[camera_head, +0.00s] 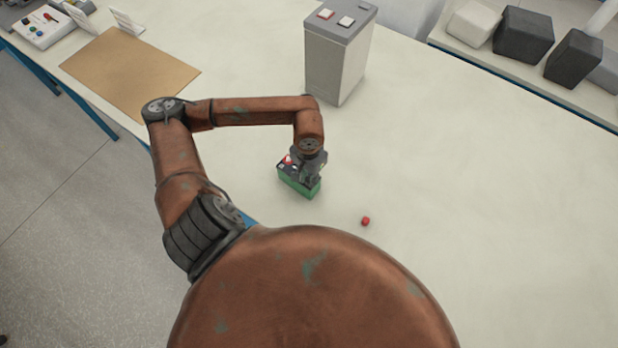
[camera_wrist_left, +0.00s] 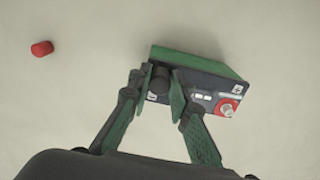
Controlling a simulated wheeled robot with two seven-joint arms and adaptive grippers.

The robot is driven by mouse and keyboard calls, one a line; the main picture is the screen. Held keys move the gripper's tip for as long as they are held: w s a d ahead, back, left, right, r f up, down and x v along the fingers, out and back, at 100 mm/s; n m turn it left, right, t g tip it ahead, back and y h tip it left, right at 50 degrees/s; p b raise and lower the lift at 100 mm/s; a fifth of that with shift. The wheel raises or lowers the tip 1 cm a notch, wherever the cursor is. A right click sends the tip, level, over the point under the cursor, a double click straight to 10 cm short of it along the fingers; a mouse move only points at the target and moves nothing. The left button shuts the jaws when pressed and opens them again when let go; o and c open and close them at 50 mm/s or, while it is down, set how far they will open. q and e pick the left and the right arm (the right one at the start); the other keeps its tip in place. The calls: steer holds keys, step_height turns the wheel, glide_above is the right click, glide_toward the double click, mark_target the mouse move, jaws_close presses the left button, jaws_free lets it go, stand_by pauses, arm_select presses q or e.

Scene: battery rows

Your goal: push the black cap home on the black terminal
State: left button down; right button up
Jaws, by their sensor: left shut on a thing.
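A small battery (camera_head: 299,182) with a green body and dark top stands on the table. It also shows in the left wrist view (camera_wrist_left: 205,65). My left gripper (camera_head: 307,172) is over it, fingers pointing down, shut on the black cap (camera_wrist_left: 159,79) at one end of the top. The cap hides the black terminal, and I cannot tell how far down it sits. At the other end, the bare metal post of the red terminal (camera_wrist_left: 227,110) sticks up from a red patch. A red cap (camera_head: 365,221) lies loose on the table, also seen in the left wrist view (camera_wrist_left: 42,48). My right gripper is out of view.
A tall grey battery (camera_head: 335,65) with a red and a white cap stands behind my left gripper. A brown mat (camera_head: 128,72) and a box with coloured buttons (camera_head: 42,28) are at the far left. Dark and pale blocks (camera_head: 523,36) fill a shelf at back right. The table's right side is clear.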

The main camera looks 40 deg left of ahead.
arm_select(q)
steer(key=shift+f, duration=0.15)
steer(key=c, duration=1.9)
jaws_free()
steer(key=shift+o, duration=0.9)
steer(key=shift+o, duration=0.6)
steer(key=o, duration=0.4)
